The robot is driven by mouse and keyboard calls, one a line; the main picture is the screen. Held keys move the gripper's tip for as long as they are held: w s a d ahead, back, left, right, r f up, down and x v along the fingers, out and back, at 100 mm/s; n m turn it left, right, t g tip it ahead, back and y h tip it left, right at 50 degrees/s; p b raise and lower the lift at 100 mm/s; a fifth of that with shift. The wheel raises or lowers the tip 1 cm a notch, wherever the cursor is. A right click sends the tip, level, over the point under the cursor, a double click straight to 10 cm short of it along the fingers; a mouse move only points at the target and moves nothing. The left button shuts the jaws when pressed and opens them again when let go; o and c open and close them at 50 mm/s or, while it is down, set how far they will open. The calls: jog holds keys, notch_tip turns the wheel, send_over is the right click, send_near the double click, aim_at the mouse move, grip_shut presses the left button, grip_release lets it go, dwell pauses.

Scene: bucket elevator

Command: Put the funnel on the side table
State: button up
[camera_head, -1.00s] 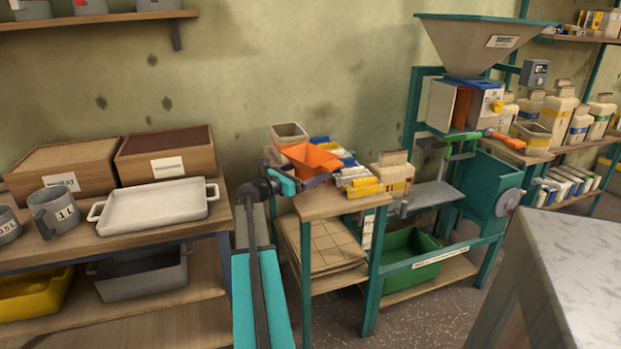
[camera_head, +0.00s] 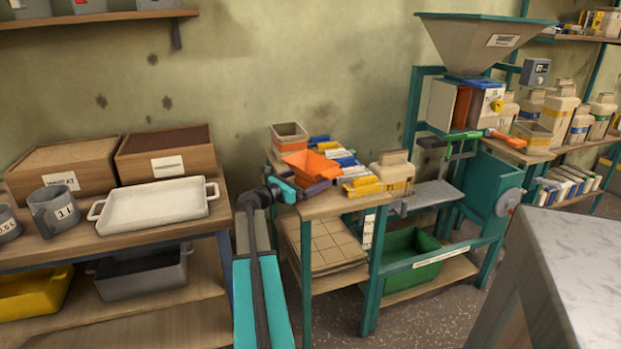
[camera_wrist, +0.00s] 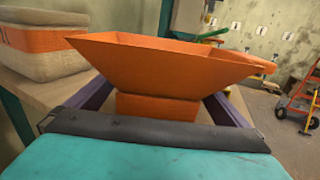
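The orange funnel (camera_head: 311,165) is at the left end of the small wooden side table (camera_head: 335,205), in front of a pale container. In the wrist view the funnel (camera_wrist: 160,62) fills the middle, wide mouth up, with its narrower lower part between my purple fingers. My gripper (camera_head: 312,189) reaches in from the left and appears shut on that lower part (camera_wrist: 157,108). The fingers and wrist hide the funnel's underside. I cannot tell whether it touches the tabletop.
A pale container with an orange band (camera_head: 289,135) stands close behind the funnel. Colored packets (camera_head: 345,165) and a jug-like container (camera_head: 395,172) crowd the table to the right. The teal-framed machine with a hopper (camera_head: 478,42) stands beyond. A grey marble surface (camera_head: 580,260) is at right.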

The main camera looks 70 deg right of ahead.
jog(key=shift+r, duration=0.1)
jog(key=shift+r, duration=0.15)
jog(key=v, duration=1.2)
dwell(0.6)
